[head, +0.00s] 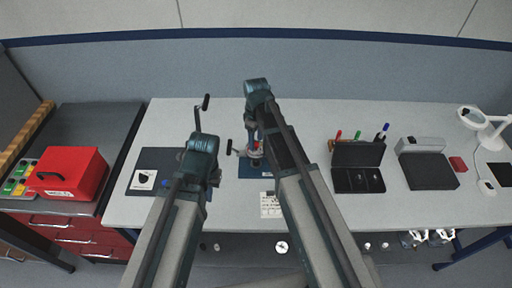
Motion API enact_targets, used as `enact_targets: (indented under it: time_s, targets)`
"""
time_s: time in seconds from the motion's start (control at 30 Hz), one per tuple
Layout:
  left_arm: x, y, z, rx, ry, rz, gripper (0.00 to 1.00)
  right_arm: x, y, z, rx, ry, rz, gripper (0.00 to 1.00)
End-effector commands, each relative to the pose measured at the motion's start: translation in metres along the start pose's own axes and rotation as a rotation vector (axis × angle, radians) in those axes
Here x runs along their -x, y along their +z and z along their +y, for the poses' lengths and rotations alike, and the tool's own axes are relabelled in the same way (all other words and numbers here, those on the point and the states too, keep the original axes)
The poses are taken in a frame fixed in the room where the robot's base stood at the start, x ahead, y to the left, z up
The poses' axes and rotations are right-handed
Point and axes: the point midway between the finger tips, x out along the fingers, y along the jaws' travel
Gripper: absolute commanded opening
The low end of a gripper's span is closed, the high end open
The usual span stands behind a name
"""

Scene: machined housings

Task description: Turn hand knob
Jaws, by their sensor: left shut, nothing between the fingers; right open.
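A small fixture (256,161) with a red-orange part stands on a blue base plate (247,171) in the middle of the table. A thin lever with a black grip (229,147) sticks out on its left. A second black grip on a thin rod (205,103) rises behind my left arm. I cannot tell which part is the hand knob. My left gripper (213,179) is shut and empty, left of the fixture, largely hidden by its arm. My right gripper (252,136) is open, close over the fixture and partly hidden by its arm; I cannot tell whether it touches.
A dark mat with a white card (144,179) lies left. A calculator-like white item (270,206) is in front of the fixture. An open black case (358,179), pens, a dark box (431,177) and a magnifier lamp (474,115) stand right. A red toolbox (70,173) sits on the side cabinet.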

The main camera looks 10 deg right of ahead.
Motion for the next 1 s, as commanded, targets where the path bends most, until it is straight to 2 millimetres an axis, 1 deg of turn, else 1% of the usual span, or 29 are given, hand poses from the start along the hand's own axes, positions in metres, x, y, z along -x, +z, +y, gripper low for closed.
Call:
enact_targets:
  time_s: [0.03, 0.1, 0.37, 0.4, 0.47, 0.5, 0.57, 0.7, 1.0]
  targets:
    - [-0.0074, -0.0004, 0.0007, 0.0, 0.0, 0.0, 0.0, -0.0075, 0.0, 0.0, 0.0, 0.0, 0.0, 0.58]
    - [-0.0092, -0.0005, 0.0009, 0.001, 0.0, 0.0, 0.0, -0.0093, 0.0, 0.0, 0.0, 0.0, 0.0, 0.58]
    - [-0.0082, -0.0005, 0.0008, 0.001, 0.0, 0.0, 0.0, -0.0083, 0.0, 0.0, 0.0, 0.0, 0.0, 0.58]
    - [-0.0082, -0.0005, 0.0008, 0.001, 0.0, 0.0, 0.0, -0.0083, 0.0, 0.0, 0.0, 0.0, 0.0, 0.55]
    - [-0.0082, -0.0005, 0.0008, 0.001, 0.0, 0.0, 0.0, -0.0083, 0.0, 0.0, 0.0, 0.0, 0.0, 0.44]
    - [-0.0082, -0.0005, 0.0008, 0.001, 0.0, 0.0, 0.0, -0.0083, 0.0, 0.0, 0.0, 0.0, 0.0, 0.37]
    - [-0.0083, -0.0005, 0.0008, 0.001, 0.0, 0.0, 0.0, -0.0083, 0.0, 0.0, 0.0, 0.0, 0.0, 0.26]
    - [-0.0083, -0.0005, 0.0008, 0.001, 0.0, 0.0, 0.0, -0.0083, 0.0, 0.0, 0.0, 0.0, 0.0, 0.01]
    - [-0.0083, -0.0005, 0.0008, 0.001, 0.0, 0.0, 0.0, -0.0084, 0.0, 0.0001, -0.006, 0.0, 0.0, 0.0]
